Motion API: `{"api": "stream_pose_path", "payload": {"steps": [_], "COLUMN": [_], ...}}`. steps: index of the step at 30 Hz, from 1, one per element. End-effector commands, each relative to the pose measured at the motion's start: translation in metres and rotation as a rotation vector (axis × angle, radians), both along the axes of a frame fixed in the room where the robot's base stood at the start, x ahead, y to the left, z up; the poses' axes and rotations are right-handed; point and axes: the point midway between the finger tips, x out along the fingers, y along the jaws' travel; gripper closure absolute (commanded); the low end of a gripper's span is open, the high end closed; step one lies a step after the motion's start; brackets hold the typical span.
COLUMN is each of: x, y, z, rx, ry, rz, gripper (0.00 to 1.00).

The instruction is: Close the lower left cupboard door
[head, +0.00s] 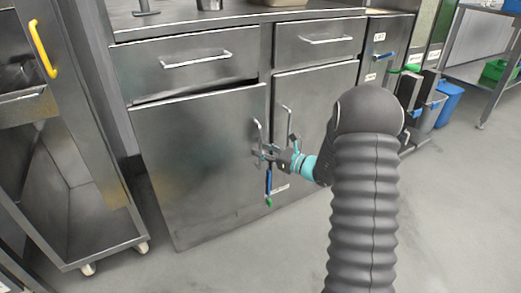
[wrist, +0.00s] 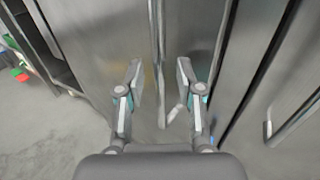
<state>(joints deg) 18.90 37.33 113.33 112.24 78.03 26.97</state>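The lower left cupboard door (head: 195,165) is a large grey metal panel below a drawer. A dark gap shows along its top edge, and it looks slightly ajar. Its upright bar handle (head: 257,132) is near its right edge. My gripper (head: 264,156) is in front of the door's right edge, close to the handle. In the wrist view my gripper (wrist: 160,82) is open, its two fingers apart. An upright metal handle (wrist: 157,50) shows between them; I cannot tell whether they touch it.
The lower right door (head: 300,115) has its own handle (head: 286,118). Two drawers are above, the left one (head: 185,65) over the lower left door. A wheeled steel trolley (head: 105,245) stands at left. The floor (head: 250,260) in front is clear. A blue bin (head: 447,105) stands far right.

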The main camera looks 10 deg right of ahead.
Motion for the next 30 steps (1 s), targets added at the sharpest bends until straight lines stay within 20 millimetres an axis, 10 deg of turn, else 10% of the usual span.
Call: {"api": "stream_pose_path", "payload": {"steps": [12,17,30], "x": [0.006,0.006,0.019], "y": [0.007,0.007,0.027], "z": [0.000,0.000,-0.001], "rx": [-0.001,-0.001,-0.002], "ry": [0.001,0.001,-0.002], "rz": [-0.001,0.000,0.027], "gripper": [0.64,0.98,1.00]}}
